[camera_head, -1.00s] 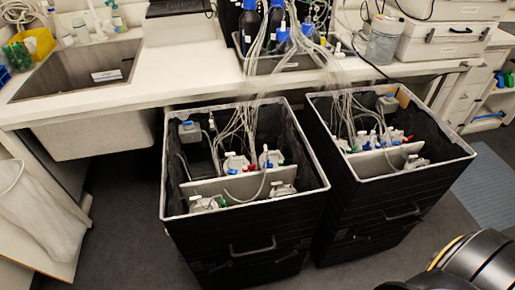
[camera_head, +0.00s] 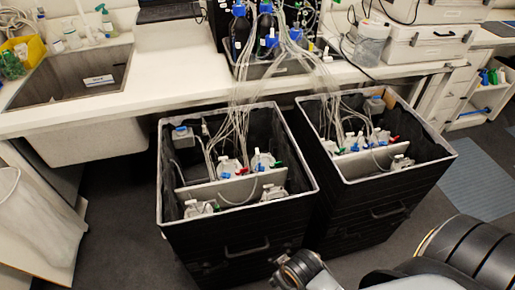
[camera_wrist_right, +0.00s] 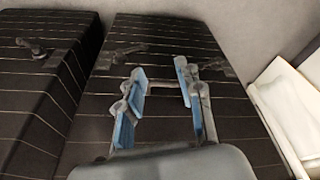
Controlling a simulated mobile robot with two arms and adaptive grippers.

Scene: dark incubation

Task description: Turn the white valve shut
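I cannot make out a white valve for certain. In the head view, several pale bottles with small coloured valves stand in the left black bin (camera_head: 250,243); a blue valve (camera_head: 225,175) and a green valve (camera_head: 278,165) show there. The right black bin (camera_head: 372,208) holds more, with a red valve (camera_head: 394,139). My right gripper (camera_wrist_right: 161,85) is open and empty in the right wrist view, its blue-padded fingers apart in front of a dark striped bin side. In the head view my right arm shows at the lower right; its fingertips are not visible. My left gripper is not in view.
Thin tubes (camera_head: 243,112) run from the blue-capped bottles (camera_head: 268,42) on the counter (camera_head: 180,75) down into both bins. A sink (camera_head: 80,80) is at the left. A white bag (camera_head: 40,220) hangs at lower left. Dark floor lies left of the bins.

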